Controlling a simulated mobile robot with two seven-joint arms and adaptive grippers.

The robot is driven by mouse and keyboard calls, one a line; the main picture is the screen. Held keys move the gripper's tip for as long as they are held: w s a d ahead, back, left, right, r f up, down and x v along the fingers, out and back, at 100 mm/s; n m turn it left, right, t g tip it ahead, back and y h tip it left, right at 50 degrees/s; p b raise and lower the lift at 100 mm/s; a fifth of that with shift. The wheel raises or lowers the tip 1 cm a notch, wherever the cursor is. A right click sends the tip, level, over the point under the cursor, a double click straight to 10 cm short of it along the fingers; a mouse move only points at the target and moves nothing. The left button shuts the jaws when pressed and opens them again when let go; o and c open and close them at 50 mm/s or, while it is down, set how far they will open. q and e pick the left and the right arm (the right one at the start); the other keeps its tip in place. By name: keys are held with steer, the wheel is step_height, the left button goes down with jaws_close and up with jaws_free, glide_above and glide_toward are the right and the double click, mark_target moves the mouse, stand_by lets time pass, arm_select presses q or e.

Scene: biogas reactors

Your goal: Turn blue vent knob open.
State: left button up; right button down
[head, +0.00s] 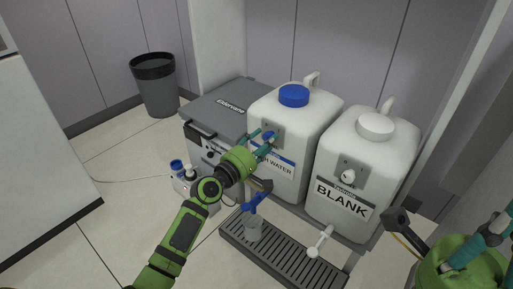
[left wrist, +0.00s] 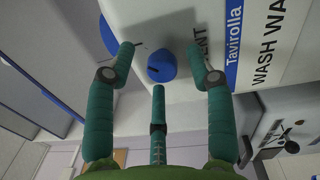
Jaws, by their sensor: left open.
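The blue vent knob (head: 267,135) is on the upper front of the white wash water jug (head: 292,128), which has a blue cap (head: 293,95). In the left wrist view the knob (left wrist: 161,66) lies between the spread teal fingers of my left gripper (left wrist: 160,72), with gaps on both sides. In the head view my left gripper (head: 266,144) is at the jug's front and partly hides the knob and label. It is open and holds nothing. My right gripper (head: 486,243) is cut off at the lower right edge, so its jaws are unclear.
A second white jug (head: 366,148) labelled BLANK, with a white knob (head: 348,176), stands to the right. A grey-topped machine (head: 222,106) stands left.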

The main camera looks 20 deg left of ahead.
arm_select(q)
steer(key=v, duration=1.1)
steer(key=shift+s, duration=0.3)
